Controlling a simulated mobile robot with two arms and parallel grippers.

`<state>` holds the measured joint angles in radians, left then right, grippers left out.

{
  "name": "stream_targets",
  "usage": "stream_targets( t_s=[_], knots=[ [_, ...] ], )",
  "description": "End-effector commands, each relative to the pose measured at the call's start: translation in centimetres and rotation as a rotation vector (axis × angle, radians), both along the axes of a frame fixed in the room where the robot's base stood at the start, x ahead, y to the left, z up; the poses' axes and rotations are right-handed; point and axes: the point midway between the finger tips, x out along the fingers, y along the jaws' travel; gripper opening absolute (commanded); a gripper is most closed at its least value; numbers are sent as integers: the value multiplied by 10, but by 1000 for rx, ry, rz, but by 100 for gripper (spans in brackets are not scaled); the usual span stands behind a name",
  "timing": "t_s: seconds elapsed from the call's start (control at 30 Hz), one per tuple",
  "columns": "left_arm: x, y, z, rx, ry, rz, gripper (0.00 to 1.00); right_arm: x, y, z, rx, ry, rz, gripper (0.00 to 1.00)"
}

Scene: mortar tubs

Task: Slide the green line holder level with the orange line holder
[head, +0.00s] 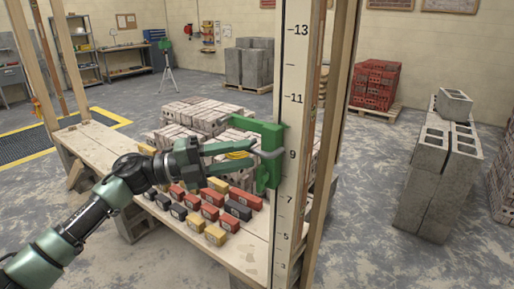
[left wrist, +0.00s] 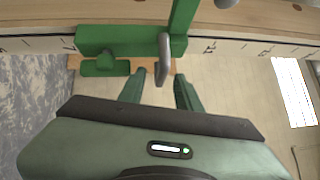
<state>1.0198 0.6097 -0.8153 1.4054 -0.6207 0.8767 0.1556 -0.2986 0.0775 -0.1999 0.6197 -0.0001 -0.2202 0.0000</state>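The green line holder (head: 268,172) sits on the white numbered pole, around the 8 to 10 marks. A grey curved handle (head: 268,153) sticks out of it. In the left wrist view the green holder (left wrist: 110,40) lies across the pole, with the grey handle (left wrist: 163,58) ahead of my fingers. My left gripper (head: 248,150) is at the handle. Its fingers (left wrist: 161,76) are apart with the handle's end between them, and gaps show on both sides. A small orange piece, apparently the orange line holder (head: 37,106), is on the far left post. My right gripper is out of view.
The numbered pole (head: 291,90) stands beside a wooden post (head: 335,120). Grey blocks (head: 440,175) stand at right.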

Motion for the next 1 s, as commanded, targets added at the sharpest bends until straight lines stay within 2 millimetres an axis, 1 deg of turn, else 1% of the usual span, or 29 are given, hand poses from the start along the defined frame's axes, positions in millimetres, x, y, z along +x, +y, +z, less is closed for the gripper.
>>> stream_targets(
  t_s=[0.03,0.1,0.23,0.4,0.6,0.67,0.7,0.73,1.0],
  knots=[
    [1,-9,6,-1,0,-2,34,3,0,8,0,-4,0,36],
    [3,-20,6,-2,1,-1,34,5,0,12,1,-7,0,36],
    [5,-33,7,-2,2,0,34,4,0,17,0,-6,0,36],
    [7,-39,5,-1,1,2,34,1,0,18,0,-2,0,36],
    [7,-39,5,-2,1,3,34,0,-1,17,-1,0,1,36],
    [7,-39,5,-2,1,3,17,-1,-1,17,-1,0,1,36],
    [7,-39,5,-3,1,3,6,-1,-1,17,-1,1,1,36],
    [7,-39,5,-3,1,3,0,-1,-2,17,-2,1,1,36],
    [6,-39,5,-2,1,2,0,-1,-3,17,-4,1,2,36]
  ],
)
